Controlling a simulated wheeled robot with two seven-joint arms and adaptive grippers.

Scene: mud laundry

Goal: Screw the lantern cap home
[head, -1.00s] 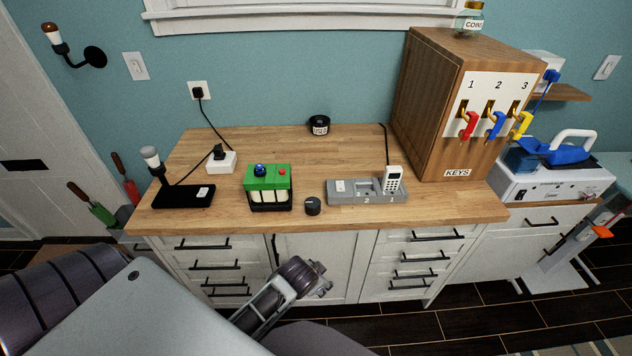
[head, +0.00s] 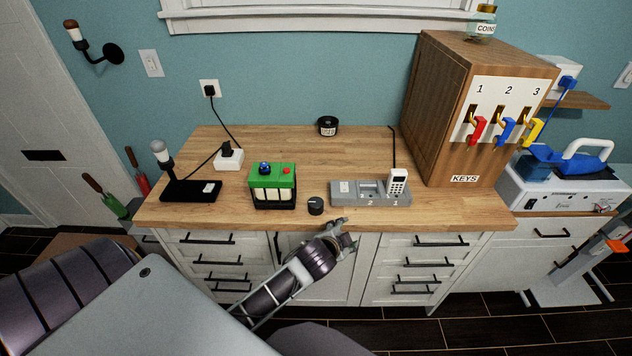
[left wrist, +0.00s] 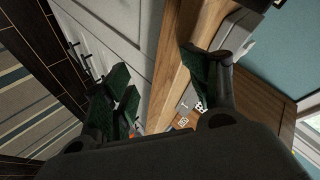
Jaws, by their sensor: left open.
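No part is labelled as a lantern. A green-topped box (head: 272,178) with white cells and a black base stands upright on the counter. A small black round knob-like piece (head: 316,206), which may be the cap, sits on the counter just right of it, apart from the box. My left gripper (head: 344,238) is in front of the counter's front edge, below and right of the black piece, touching neither. The left wrist view shows its dark green finger pads (left wrist: 162,88) spread apart with nothing between them. My right gripper is not in view.
A grey numbered tray (head: 350,199) holding a white keypad handset (head: 398,183) stands to the right. A lamp on a black base (head: 190,191) and a white plug box (head: 229,159) stand left. A wooden key cabinet (head: 430,110) fills the right end. The counter's rear middle is mostly clear.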

